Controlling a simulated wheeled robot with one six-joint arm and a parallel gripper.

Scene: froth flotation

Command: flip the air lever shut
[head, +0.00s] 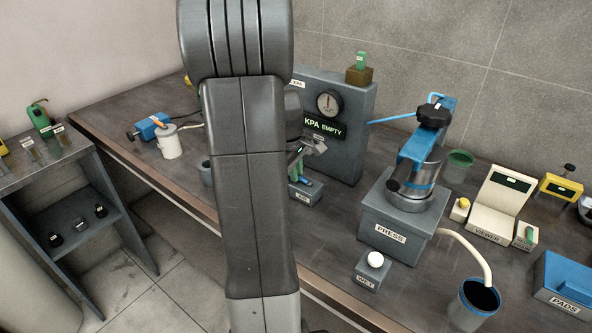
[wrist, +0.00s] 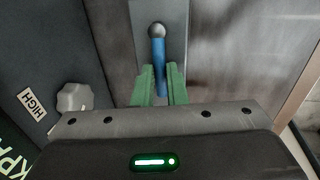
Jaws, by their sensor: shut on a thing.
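The air lever (wrist: 160,58) is a blue bar with a grey rounded end, seen in the wrist view over a grey base plate (wrist: 176,15). My gripper (wrist: 159,84) has green fingers, one on each side of the blue bar, shut on it. In the head view my gripper (head: 297,171) is low over the small grey labelled lever block (head: 304,197), in front of the gauge panel. My arm hides part of this area, and the lever's exact angle cannot be told.
The grey panel (head: 349,105) with a dial and a "KPA EMPTY" display stands close behind my gripper. A grey knob (wrist: 75,98) sits beside the lever in the wrist view. The press (head: 405,205) stands to the right. The bench's front edge is near.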

